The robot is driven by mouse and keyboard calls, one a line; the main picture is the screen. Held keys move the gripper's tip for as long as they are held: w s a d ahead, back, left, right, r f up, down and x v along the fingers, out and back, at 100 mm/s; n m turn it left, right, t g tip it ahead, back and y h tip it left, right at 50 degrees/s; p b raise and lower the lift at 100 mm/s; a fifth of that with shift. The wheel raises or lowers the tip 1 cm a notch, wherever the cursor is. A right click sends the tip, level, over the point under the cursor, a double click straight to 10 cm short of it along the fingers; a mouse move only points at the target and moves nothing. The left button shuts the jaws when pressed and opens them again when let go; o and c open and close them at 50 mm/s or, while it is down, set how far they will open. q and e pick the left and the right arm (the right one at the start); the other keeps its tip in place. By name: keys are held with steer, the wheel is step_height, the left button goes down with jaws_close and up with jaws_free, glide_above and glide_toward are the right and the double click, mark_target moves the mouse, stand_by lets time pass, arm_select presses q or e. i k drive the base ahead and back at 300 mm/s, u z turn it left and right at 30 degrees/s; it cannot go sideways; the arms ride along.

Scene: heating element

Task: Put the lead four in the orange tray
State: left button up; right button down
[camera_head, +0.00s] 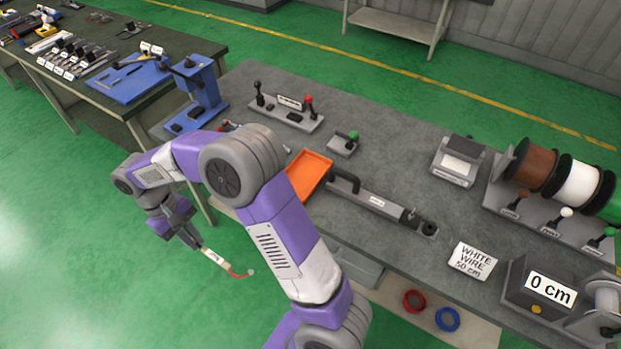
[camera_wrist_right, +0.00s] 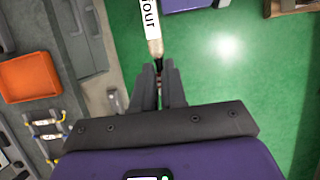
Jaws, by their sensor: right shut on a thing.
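Lead four (camera_head: 214,257) is a thin lead with a white label and a red wire end. My right gripper (camera_head: 190,236) is shut on it and holds it over the green floor, off the table's front edge. In the right wrist view the lead's label (camera_wrist_right: 149,18) shows the letters "our", and the fingers (camera_wrist_right: 158,85) close on its near end. The orange tray (camera_head: 308,172) lies on the grey table behind my right arm, partly hidden by it. It also shows at the left of the wrist view (camera_wrist_right: 28,78). My left gripper is not in view.
The grey table (camera_head: 395,150) holds a long clamp tool (camera_head: 375,201), a blue press (camera_head: 200,92), wire spools (camera_head: 578,183) and a "WHITE WIRE 50 cm" card (camera_head: 473,261). In the wrist view, labelled leads (camera_wrist_right: 46,128) lie near the tray. The floor is clear around the gripper.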

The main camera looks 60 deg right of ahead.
mark_target(304, 177)
steer(key=z, duration=1.35)
steer(key=i, duration=1)
